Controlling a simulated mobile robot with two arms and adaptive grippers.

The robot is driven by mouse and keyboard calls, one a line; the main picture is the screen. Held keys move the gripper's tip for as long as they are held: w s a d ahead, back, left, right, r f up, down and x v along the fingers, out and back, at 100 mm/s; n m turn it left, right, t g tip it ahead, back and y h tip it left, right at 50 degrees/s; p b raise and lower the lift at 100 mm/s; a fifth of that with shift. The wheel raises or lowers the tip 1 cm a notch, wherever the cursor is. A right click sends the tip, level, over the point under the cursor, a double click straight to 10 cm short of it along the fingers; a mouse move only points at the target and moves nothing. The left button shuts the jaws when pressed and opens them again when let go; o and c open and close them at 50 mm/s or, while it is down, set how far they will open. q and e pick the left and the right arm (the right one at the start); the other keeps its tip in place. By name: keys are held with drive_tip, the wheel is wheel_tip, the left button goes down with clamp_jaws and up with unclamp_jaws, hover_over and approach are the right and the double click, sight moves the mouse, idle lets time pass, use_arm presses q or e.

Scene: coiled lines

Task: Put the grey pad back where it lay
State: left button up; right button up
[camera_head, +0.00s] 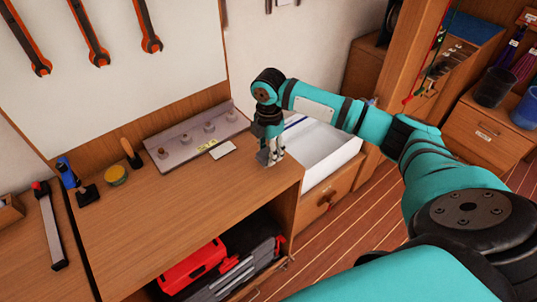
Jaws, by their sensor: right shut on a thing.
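My right gripper (271,157) is at the right end of the wooden worktop, pointing down, close to the worktop's right edge. It is shut on a small grey thing, which looks like the grey pad (263,158); the fingers hide most of it. I cannot tell whether the pad touches the worktop. My left gripper is out of view.
A grey holder (195,138) with several round knobs stands at the back of the worktop (185,205), with a white card (222,149) in front. A yellow-topped tin (116,175) and a blue-handled tool (70,175) stand left. The worktop's middle is clear.

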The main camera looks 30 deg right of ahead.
sight(268, 151)
drive_tip(key=shift+w+f, duration=0.15)
drive_tip(key=shift+w, duration=0.05)
wheel_tip(268, 151, down, 2)
drive_tip(key=shift+d+f+p, duration=0.1)
drive_tip(key=shift+p, duration=0.45)
drive_tip(key=shift+f, duration=0.55)
drive_tip(key=o, duration=1)
drive_tip(key=shift+f, duration=0.15)
wheel_tip(268, 151, up, 12)
drive_tip(key=shift+r+b, duration=0.2)
drive_tip(key=shift+b, duration=1.05)
